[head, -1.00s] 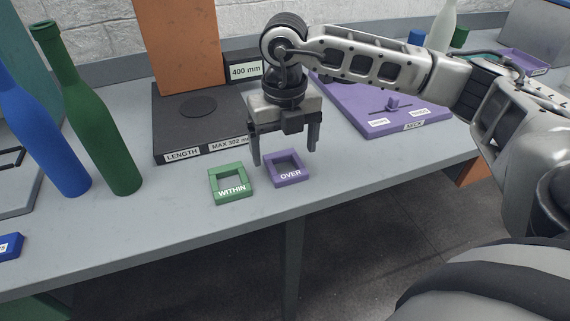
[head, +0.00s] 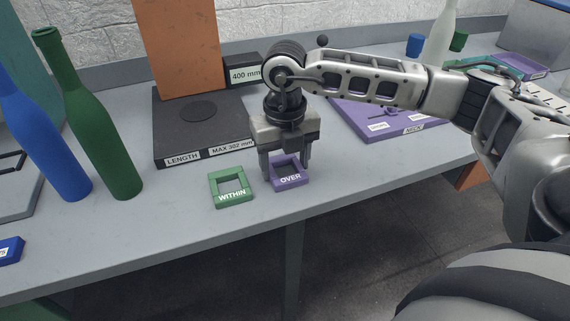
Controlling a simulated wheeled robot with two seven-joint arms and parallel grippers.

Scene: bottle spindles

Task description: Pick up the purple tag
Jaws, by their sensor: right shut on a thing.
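The purple tag (head: 289,182) is a square frame marked OVER, near the front edge of the table. My right gripper (head: 287,172) points down over it, with its fingers at the tag's left and right sides. It is shut on the tag, which appears to be at table level. The green tag (head: 232,196), marked WITHIN, lies just left of the purple one. My left gripper is not in view.
A green bottle (head: 102,135) and a blue bottle (head: 45,145) stand at the left. A black LENGTH board (head: 178,149) lies behind the tags. A purple NECK board (head: 385,122) lies to the right. The front table edge is close.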

